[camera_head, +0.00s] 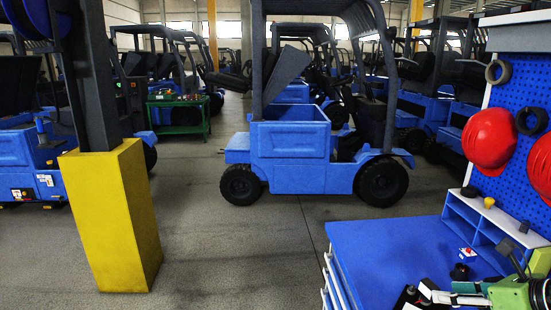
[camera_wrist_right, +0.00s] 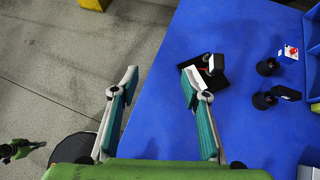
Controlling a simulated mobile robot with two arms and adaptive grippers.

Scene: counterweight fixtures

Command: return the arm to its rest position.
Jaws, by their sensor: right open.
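My right gripper (camera_head: 450,294) comes in at the lower right of the head view, over the blue workbench (camera_head: 375,250). In the right wrist view my right gripper (camera_wrist_right: 160,85) has its two teal-padded fingers spread wide apart, with nothing between them. The right finger is over the bench top (camera_wrist_right: 245,30) and the left finger is near the bench's left edge. A black flat object with a dark block (camera_wrist_right: 212,64) lies just beyond the right fingertip; the picture does not settle whether they touch. My left gripper does not show clearly in either view.
Dark round-ended parts (camera_wrist_right: 266,66) and a small red-and-white box (camera_wrist_right: 291,51) lie on the bench. Red helmets (camera_head: 489,139) hang on the blue pegboard. A yellow post (camera_head: 112,215) stands at left. A blue forklift (camera_head: 300,150) stands behind open grey floor.

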